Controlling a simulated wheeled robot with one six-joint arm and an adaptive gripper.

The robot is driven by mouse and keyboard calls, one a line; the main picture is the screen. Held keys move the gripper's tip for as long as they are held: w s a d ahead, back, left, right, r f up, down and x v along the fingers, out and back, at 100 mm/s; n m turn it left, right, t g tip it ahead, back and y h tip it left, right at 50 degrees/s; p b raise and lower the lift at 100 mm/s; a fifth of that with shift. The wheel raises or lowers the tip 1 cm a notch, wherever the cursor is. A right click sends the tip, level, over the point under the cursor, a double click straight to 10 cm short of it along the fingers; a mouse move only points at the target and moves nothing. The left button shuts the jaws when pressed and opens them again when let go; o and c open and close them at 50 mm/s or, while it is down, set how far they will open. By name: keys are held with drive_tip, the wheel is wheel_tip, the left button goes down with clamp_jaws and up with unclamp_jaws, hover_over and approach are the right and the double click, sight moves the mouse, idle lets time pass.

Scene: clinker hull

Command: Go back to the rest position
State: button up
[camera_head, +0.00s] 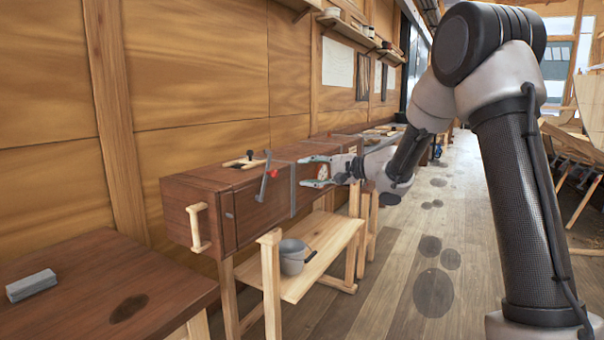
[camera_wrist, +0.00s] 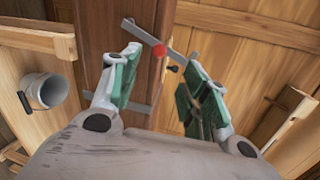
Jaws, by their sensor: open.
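My gripper (camera_head: 306,172) is open, with its two fingers apart and pointing left in the head view. It is at the front of a long reddish-brown wooden chest (camera_head: 233,213), to the right of a grey metal bar (camera_head: 263,180) with a red knob (camera_head: 273,173). In the wrist view the green-padded fingers (camera_wrist: 160,85) are spread with nothing held between them. The grey bar (camera_wrist: 143,31) and red knob (camera_wrist: 160,50) appear beyond the fingertips. I cannot tell the exact gap between the fingers and the chest.
A dark brown bench (camera_head: 75,285) with a grey block (camera_head: 31,285) stands at the lower left. A metal bucket (camera_head: 292,258) sits on a low wooden shelf (camera_head: 325,240) under the chest. The plank floor (camera_head: 400,300) at the right is open.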

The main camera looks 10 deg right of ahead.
drive_tip(key=w+d+f+n+t+h, duration=0.15)
drive_tip(key=d+f+n+h, duration=0.35)
drive_tip(key=d+f+h, duration=0.7)
drive_tip(key=s+d+r+n+g+h, duration=0.1)
drive_tip(key=s+d+g+h, duration=0.15)
drive_tip(key=s+d, duration=0.85)
drive_tip(key=s+d+r+n+g, duration=0.25)
drive_tip(key=s+g, duration=0.25)
drive_tip(key=s, duration=1.4)
drive_tip(key=s+a+r, duration=0.1)
drive_tip(key=s+r, duration=0.1)
drive_tip(key=s, duration=0.5)
drive_tip(key=s+a+r+t+y, duration=0.1)
drive_tip(key=s+a+r, duration=0.1)
drive_tip(key=s, duration=0.5)
drive_tip(key=shift+s+a+r+t, duration=0.2)
drive_tip(key=shift+s+r+t, duration=0.1)
drive_tip(key=shift+r, duration=0.45)
